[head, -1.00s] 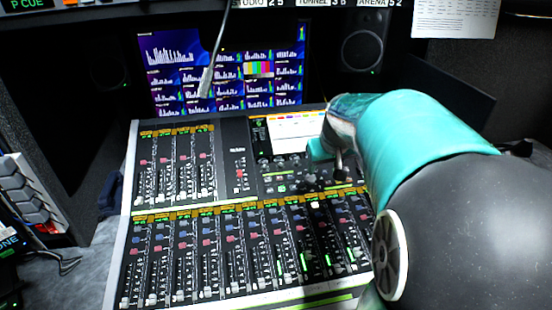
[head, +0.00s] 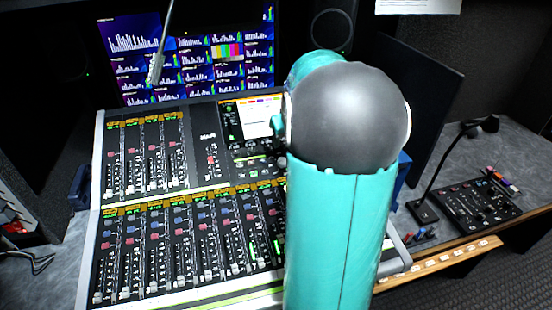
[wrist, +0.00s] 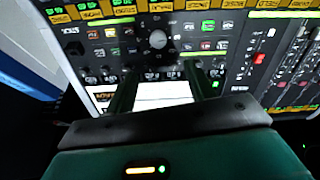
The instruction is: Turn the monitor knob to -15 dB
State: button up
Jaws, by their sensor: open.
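A large round grey knob (wrist: 158,40) with a white mark stands on the dark console panel in the wrist view. It looks like the monitor knob, but its label and dB scale are too small to read. My gripper (wrist: 160,69) is open, its two dark green fingers pointing at the panel with a wide gap. The knob shows beyond the fingertips, between their lines, and nothing is held. In the head view, my arm hides most of my gripper and the knob. The mixing console (head: 203,116) fills the middle there.
Small buttons and knobs surround the large knob. A bright console screen (wrist: 165,93) lies behind my fingers. Fader rows (head: 180,245) cover the console's left. A gooseneck microphone (head: 425,211) and a small control box (head: 478,207) stand on the right desk. Monitors (head: 190,60) are behind.

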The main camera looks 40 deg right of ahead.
aim_at(283, 161)
jog(key=x, duration=1.3)
jog(key=shift+d+f, duration=0.25)
jog(key=shift+f, duration=0.15)
jog(key=c, duration=1)
